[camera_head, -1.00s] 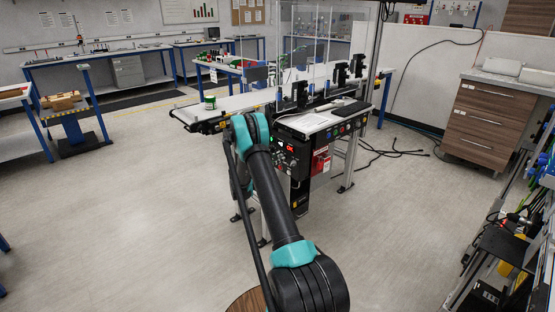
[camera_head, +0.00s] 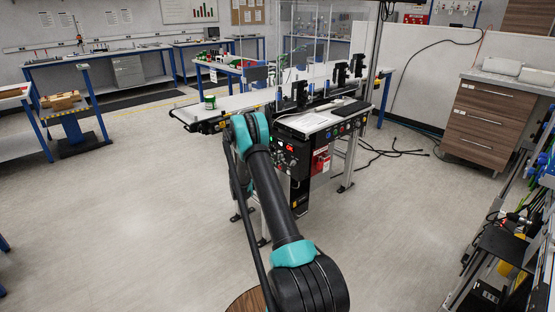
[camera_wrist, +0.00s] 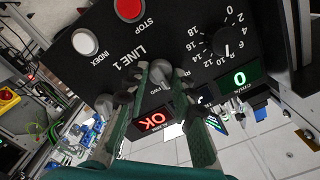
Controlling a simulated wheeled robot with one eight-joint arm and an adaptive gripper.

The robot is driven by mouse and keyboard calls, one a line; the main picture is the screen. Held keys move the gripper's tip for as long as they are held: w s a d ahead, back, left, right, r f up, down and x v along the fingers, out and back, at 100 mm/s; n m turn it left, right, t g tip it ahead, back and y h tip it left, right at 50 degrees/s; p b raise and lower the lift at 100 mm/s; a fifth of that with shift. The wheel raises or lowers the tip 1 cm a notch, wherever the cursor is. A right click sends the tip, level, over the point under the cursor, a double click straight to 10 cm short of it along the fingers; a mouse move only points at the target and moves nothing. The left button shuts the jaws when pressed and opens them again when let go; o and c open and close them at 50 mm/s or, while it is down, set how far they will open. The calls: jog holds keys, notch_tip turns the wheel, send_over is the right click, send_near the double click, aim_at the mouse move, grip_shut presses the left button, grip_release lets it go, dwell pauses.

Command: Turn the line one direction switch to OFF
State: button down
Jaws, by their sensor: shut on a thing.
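The line one control panel (camera_wrist: 130,55) fills the upper part of the wrist view, tilted, with "LINE 1" printed on it. The grey direction switch (camera_wrist: 160,72) sits below that print, with FWD and REV marks beside it. My gripper (camera_wrist: 160,88) has its two green-and-dark fingers around the switch knob, closed on it from both sides. The knob's exact pointing is hard to read, and the OFF mark is not visible. In the head view the panel (camera_head: 292,152) is on the conveyor's near end, and my arm hides the gripper.
A red STOP button (camera_wrist: 130,8), white INDEX button (camera_wrist: 85,41) and numbered speed dial (camera_wrist: 228,40) surround the switch. A green-and-white item (camera_head: 210,102) is on the belt.

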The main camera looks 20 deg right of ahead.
jog(key=c, duration=1.3)
grip_release()
jog(key=shift+a, duration=0.1)
jog(key=v, duration=1.2)
